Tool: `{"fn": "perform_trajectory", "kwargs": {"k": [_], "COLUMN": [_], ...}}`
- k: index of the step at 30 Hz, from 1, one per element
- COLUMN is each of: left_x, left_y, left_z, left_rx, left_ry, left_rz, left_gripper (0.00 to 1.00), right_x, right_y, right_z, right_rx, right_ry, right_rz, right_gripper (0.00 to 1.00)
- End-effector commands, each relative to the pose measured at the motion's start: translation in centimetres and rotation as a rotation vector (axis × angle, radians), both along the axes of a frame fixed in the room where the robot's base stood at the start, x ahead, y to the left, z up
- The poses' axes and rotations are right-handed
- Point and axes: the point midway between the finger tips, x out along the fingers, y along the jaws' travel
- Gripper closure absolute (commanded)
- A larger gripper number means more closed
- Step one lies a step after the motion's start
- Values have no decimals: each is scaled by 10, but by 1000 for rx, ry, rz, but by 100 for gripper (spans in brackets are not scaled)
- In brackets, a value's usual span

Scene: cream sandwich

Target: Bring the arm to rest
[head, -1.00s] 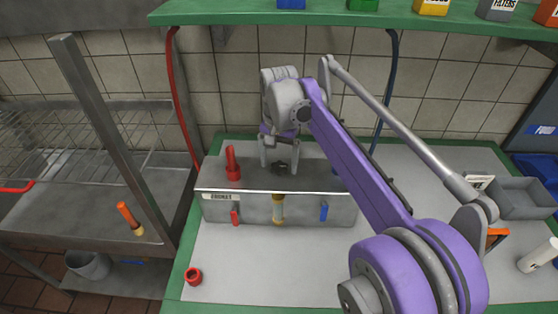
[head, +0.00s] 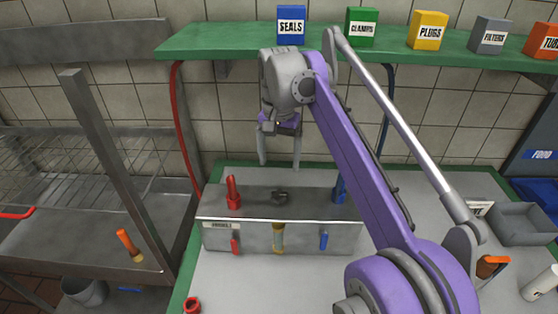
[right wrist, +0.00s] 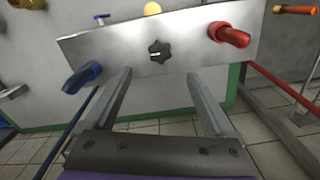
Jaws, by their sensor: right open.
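My right arm, purple and grey, reaches across the head view from the lower right. Its gripper (head: 280,165) hangs above the metal box with its fingers pointing down, apart and empty. The right wrist view also shows the open gripper (right wrist: 156,74), with the box's black knob (right wrist: 160,51) beyond the fingertips. The metal box (head: 300,238) stands on the workbench and has a dark knob (head: 280,197) on top. A red fitting (head: 233,193) stands upright at its left, and a blue one (head: 340,190) at its right, partly behind my arm. My left gripper is not in view.
A green shelf (head: 230,43) above the bench carries several labelled boxes, including a blue one (head: 291,26). Red (head: 182,130) and blue hoses hang below it. A wire rack (head: 60,160) stands left. A grey bin (head: 522,224) sits right.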

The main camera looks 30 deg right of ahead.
Motion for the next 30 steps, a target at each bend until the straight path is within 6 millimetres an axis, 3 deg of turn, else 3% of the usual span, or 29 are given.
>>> {"fn": "perform_trajectory", "kwargs": {"k": [9,14,20,30], "left_x": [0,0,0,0], "left_y": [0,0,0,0], "left_z": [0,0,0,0], "left_rx": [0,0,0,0], "left_ry": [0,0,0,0], "left_rz": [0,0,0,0], "left_gripper": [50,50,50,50], "right_x": [-1,-14,-62,-169], "right_y": [1,14,48,93], "right_z": [-1,-13,-63,-187], "right_rx": [-1,-10,-51,-157], "right_ry": [-2,-43,-171,-386], "right_rz": [4,81,312,697], "right_gripper": [12,12,12,12]}}
